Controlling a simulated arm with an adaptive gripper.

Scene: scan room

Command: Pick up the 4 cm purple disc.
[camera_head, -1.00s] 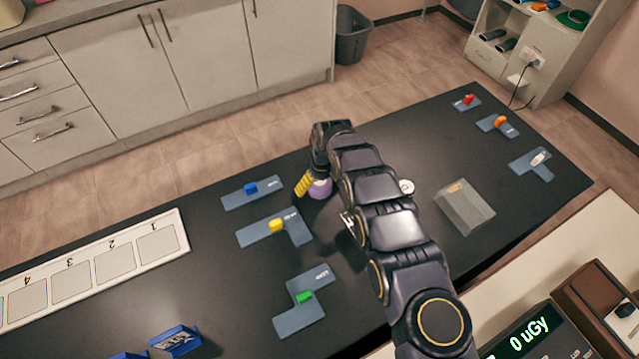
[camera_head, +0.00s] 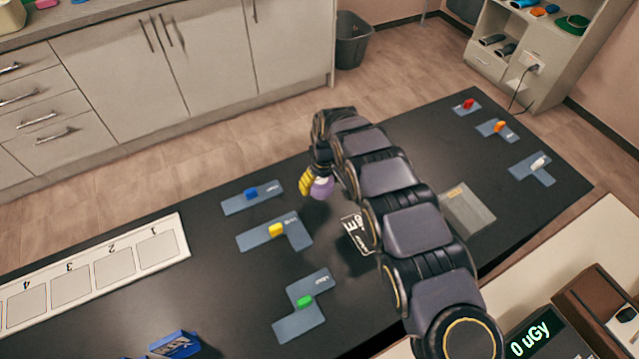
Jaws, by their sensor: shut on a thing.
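The purple disc (camera_head: 322,187) is in the head view near the middle of the black table, partly hidden behind my gripper and arm. My gripper (camera_head: 313,184), with yellow fingers, is shut on the disc. The disc appears slightly above the table, with a dark shadow beneath it. The far finger and the exact grip are hidden.
Blue-grey pieces with a blue (camera_head: 251,193), a yellow (camera_head: 276,230) and a green (camera_head: 305,301) knob lie left of my arm. A numbered white board (camera_head: 172,222) is at far left. The table (camera_head: 215,255) has free room between.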

